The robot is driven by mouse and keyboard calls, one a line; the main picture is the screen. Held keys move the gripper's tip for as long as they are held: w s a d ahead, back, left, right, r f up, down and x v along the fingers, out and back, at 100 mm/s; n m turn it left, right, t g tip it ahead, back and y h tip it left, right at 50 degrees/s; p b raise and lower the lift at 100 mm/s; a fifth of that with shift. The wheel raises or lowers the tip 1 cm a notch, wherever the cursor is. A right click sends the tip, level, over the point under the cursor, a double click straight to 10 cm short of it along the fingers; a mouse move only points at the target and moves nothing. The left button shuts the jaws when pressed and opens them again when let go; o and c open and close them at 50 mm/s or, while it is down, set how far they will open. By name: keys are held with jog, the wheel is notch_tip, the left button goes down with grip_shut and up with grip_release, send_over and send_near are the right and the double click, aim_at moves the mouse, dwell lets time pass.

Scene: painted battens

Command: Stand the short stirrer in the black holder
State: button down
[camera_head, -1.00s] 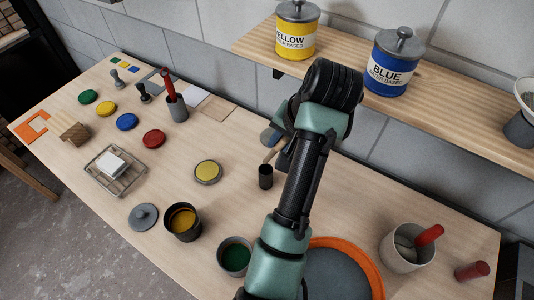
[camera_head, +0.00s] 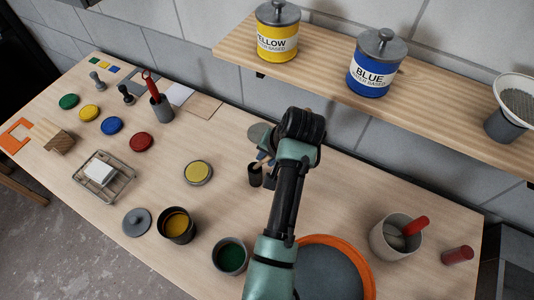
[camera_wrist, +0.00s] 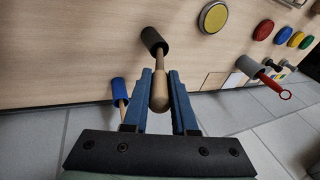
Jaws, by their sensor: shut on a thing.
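The short stirrer (camera_wrist: 159,93), with a pale wooden bulb handle and thin stick, is between the blue fingers of my gripper (camera_wrist: 158,76), which is shut on it. The black holder (camera_wrist: 154,40) is a small dark cup beyond the fingertips in the wrist view. The stirrer's far end meets the holder's mouth there; how deep it sits I cannot tell. In the head view the black holder (camera_head: 255,175) stands on the bench just left of my arm. A bit of the stirrer (camera_head: 261,162) shows above it; my wrist hides most of the gripper.
A blue holder (camera_wrist: 119,89) with a wooden stick stands beside the fingers in the wrist view. A green paint pot (camera_head: 230,256) and an orange-rimmed disc (camera_head: 335,275) are nearer. A shelf with cans (camera_head: 374,65) hangs behind.

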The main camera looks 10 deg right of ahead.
jog(key=shift+f+b, duration=0.3)
jog(key=shift+f, duration=0.35)
jog(key=c, duration=0.7)
grip_release()
jog(key=shift+r, duration=0.4)
jog(key=v, duration=1.2)
jog(key=shift+r, duration=0.35)
